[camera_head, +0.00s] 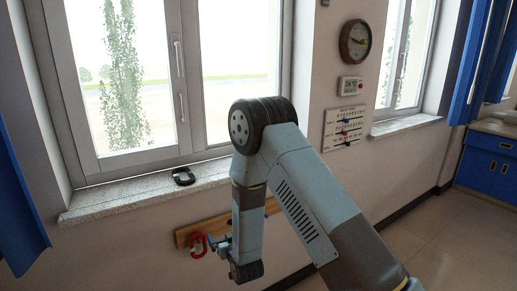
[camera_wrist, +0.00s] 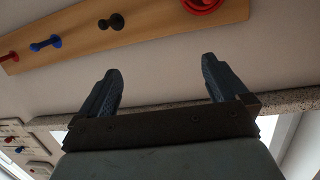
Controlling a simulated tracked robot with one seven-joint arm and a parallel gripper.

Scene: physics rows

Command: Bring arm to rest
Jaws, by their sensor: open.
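My arm is raised and bent in the middle of the head view, its elbow joint at the top and its forearm hanging down before the wall. My gripper (camera_wrist: 160,80) is open and empty in the wrist view, its two dark fingers well apart. In the head view the gripper end is low, near a wooden wall rail (camera_head: 185,236); the fingers are hard to make out there. The rail also shows in the wrist view (camera_wrist: 135,25), beyond the fingertips, which look apart from it.
The rail bears black (camera_wrist: 116,22), blue (camera_wrist: 45,43) and red pegs, and a red ring-shaped item (camera_head: 197,246). A small dark object (camera_head: 183,176) lies on the stone windowsill (camera_head: 130,197). A clock (camera_head: 355,41) and a calendar board (camera_head: 343,129) hang on the wall. Floor shows at right.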

